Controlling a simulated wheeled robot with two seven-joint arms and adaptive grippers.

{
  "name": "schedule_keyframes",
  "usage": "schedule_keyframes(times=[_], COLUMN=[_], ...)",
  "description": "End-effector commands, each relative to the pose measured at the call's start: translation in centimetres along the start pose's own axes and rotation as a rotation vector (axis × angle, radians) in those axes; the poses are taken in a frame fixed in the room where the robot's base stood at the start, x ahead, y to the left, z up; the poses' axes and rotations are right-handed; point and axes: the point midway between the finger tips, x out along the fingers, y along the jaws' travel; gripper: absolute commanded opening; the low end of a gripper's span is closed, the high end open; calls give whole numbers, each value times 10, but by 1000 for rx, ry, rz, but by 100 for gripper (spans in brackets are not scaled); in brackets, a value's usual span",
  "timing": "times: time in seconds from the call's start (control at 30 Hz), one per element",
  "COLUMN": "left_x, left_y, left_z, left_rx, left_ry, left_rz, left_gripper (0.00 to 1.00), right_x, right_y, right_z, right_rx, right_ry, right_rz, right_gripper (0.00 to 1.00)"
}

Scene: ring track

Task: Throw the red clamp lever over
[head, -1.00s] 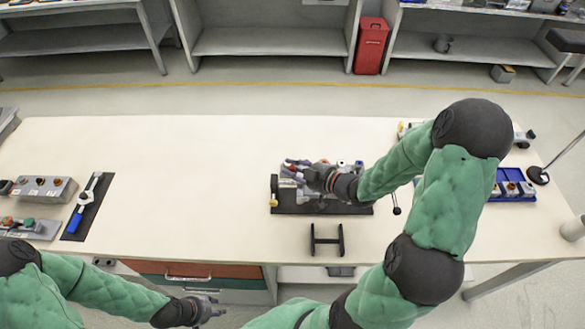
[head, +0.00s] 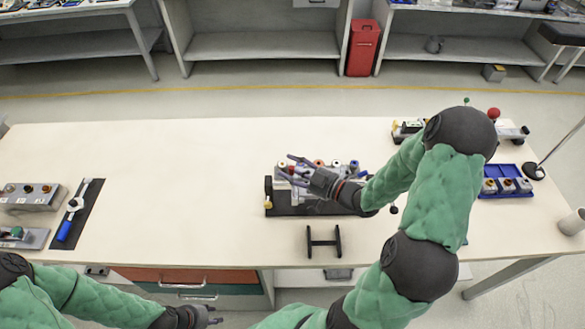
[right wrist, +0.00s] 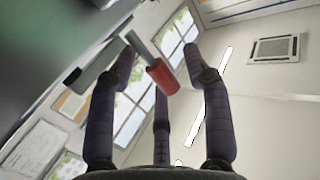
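The red clamp lever (right wrist: 163,78) shows in the right wrist view as a red grip on a grey rod, among my spread fingers. My right gripper (head: 291,168) is open over the left part of the fixture on the dark base plate (head: 285,209). In the head view its fingers mostly hide the lever. Whether any finger touches the lever is unclear. My left gripper (head: 207,315) is low, in front of the table's front edge and away from the fixture; its finger opening is too small to judge.
A black stand (head: 323,241) sits in front of the fixture. A blue-handled tool on a dark mat (head: 78,213) and grey boxes lie at the left. A blue tray (head: 506,194) is at the right. The table's middle left is clear.

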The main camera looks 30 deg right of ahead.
Motion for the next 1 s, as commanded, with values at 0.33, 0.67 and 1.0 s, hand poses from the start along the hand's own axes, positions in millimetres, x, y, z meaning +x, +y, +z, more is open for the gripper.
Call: schedule_keyframes(times=[0.33,0.67,1.0], left_x=[0,0,0], left_y=[0,0,0], left_z=[0,0,0], left_rx=[0,0,0], left_ry=[0,0,0], left_rz=[0,0,0], left_gripper=[36,36,36], right_x=[-6,-55,-104], right_y=[1,2,2], right_z=[0,0,0], right_rx=[-3,-2,-2], right_ry=[0,-1,-1], right_rz=[3,6,5], right_gripper=[50,50,50])
